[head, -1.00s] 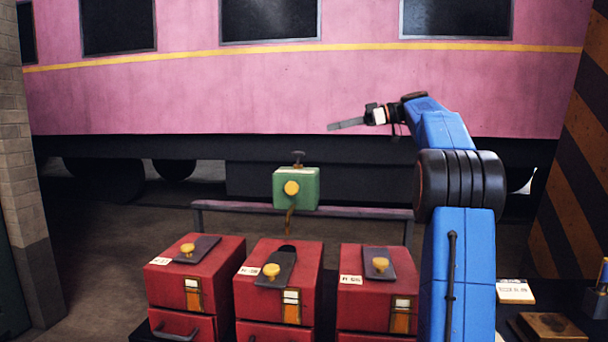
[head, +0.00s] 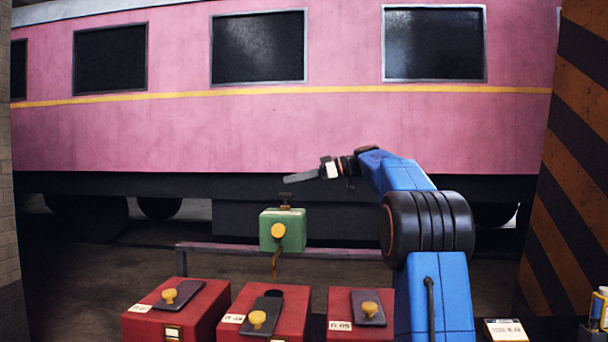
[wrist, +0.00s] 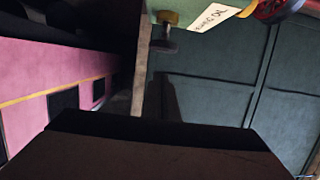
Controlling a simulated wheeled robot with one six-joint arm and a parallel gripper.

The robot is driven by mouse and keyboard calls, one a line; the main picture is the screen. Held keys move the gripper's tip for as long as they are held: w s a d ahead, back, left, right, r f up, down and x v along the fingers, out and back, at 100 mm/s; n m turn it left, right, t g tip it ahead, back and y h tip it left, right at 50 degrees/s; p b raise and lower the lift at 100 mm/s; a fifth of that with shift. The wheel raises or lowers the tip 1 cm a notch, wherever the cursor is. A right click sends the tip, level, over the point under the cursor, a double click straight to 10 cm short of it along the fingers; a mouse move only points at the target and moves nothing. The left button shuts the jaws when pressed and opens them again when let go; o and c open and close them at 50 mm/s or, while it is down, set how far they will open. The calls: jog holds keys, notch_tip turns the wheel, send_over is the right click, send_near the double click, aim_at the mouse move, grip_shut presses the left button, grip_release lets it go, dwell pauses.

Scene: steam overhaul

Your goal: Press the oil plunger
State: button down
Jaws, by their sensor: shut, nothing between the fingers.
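My gripper (head: 287,179) is shut and empty, pointing left. In the head view its tips appear just above the plunger cap, with a small gap; the depth between them is unclear. In the wrist view the dark plunger (wrist: 164,42) hangs from the green body (wrist: 195,9) near a white label reading OIL. My dark gripper (wrist: 160,145) fills the bottom there.
Three red boxes with dark lids and yellow knobs stand in front: left (head: 147,327), middle (head: 291,322), right (head: 341,304). A rail (head: 340,253) runs behind them. A pink carriage (head: 290,135) fills the background. A striped pillar (head: 572,180) stands at right.

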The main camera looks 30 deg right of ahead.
aim_at(285, 195)
jog(key=shift+f, duration=1.45)
jog(key=shift+d+f, duration=0.1)
jog(key=shift+f, duration=1.35)
